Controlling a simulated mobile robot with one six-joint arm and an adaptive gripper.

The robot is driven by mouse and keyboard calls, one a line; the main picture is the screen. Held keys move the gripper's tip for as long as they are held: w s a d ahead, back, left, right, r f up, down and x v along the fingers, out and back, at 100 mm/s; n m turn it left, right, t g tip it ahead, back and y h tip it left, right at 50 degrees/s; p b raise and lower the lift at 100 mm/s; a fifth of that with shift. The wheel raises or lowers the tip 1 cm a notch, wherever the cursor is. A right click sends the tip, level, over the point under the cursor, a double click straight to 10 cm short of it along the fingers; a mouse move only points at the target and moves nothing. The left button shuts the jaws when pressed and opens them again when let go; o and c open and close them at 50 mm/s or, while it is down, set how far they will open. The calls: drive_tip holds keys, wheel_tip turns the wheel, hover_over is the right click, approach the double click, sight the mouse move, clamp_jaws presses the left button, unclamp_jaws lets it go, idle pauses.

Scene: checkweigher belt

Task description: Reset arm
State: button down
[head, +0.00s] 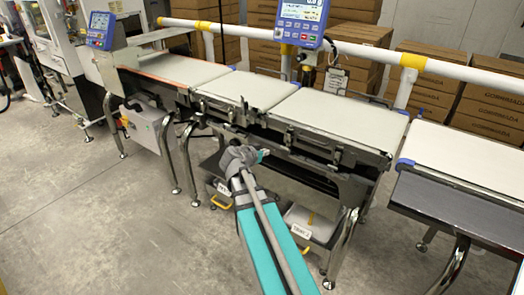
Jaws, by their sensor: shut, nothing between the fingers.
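My arm reaches up from the bottom of the head view, with a teal and grey link. My gripper (262,155) is at its far end, small in the picture, in front of the near side of the checkweigher belt. It is shut with nothing between the fingers. The checkweigher belt (335,117) has white, bare top surfaces in several sections. Whether my gripper touches the belt frame cannot be told from this view.
A separate conveyor (470,160) stands at the right, past a gap. A white guard rail (430,65) and stacked cartons (440,95) are behind the belt. A blue display (301,22) rises over it. Bins (312,222) sit underneath. Floor (90,220) at left is clear.

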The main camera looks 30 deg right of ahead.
drive_tip(key=shift+a, duration=0.1)
drive_tip(key=s+a+f+n+g+y, duration=0.2)
drive_tip(key=s+a+f+n+y, duration=0.25)
drive_tip(key=a, duration=0.55)
drive_tip(key=s+a+f+n+g+y, duration=0.1)
drive_tip(key=s+a+f+n+y, duration=0.3)
drive_tip(key=a, duration=0.6)
drive_tip(key=s+a+f+n+g+y, duration=0.25)
drive_tip(key=a+n+y, duration=0.2)
drive_tip(key=a, duration=0.45)
wheel_tip(320, 180, up, 19)
drive_tip(key=p, duration=1.9)
drive_tip(key=shift+s+a+r+n+h, duration=0.15)
drive_tip(key=shift+s+n+h, duration=0.15)
drive_tip(key=shift+s, duration=0.1)
drive_tip(key=shift+t, duration=0.25)
